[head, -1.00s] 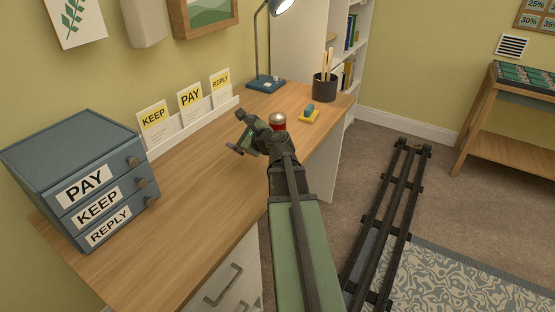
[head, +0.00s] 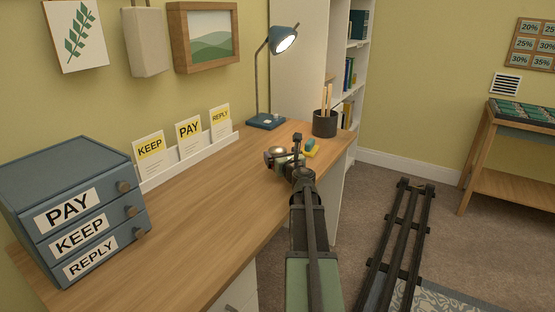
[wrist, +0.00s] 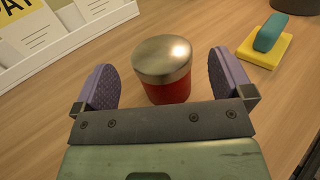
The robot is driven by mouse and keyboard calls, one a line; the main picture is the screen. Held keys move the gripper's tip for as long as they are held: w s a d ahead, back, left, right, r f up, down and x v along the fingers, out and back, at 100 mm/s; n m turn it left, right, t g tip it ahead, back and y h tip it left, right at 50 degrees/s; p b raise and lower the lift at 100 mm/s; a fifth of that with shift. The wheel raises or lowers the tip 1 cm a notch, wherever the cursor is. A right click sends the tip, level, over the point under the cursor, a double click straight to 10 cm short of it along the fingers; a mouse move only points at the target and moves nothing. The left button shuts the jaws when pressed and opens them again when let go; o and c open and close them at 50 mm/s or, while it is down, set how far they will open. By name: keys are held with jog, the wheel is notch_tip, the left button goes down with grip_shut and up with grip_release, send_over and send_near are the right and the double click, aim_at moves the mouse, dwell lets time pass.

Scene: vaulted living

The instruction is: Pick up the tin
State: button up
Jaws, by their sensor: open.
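The tin (wrist: 162,62) is a short red can with a domed metal lid, upright on the wooden desk (head: 215,195). In the wrist view it shows between the two purple-padded fingers of my gripper (wrist: 162,75), with a gap on each side. My gripper (head: 284,156) is open and empty, low over the desk's right part. In the head view it covers most of the tin; only the lid (head: 278,152) seems to show.
A yellow block with a teal top (wrist: 265,45) lies right of the tin. A dark pen cup (head: 325,123) and a blue lamp (head: 266,121) stand behind. A white card rack (head: 190,160) runs along the wall. A blue drawer box (head: 70,205) is at left.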

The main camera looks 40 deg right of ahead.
aim_at(278, 150)
jog(key=x, duration=0.3)
jog(key=shift+w+d, duration=0.2)
jog(key=shift+w, duration=0.15)
jog(key=shift+s, duration=0.1)
jog(key=shift+c, duration=0.4)
jog(key=c, duration=1)
notch_tip(278, 150, up, 20)
jog(key=p, duration=2)
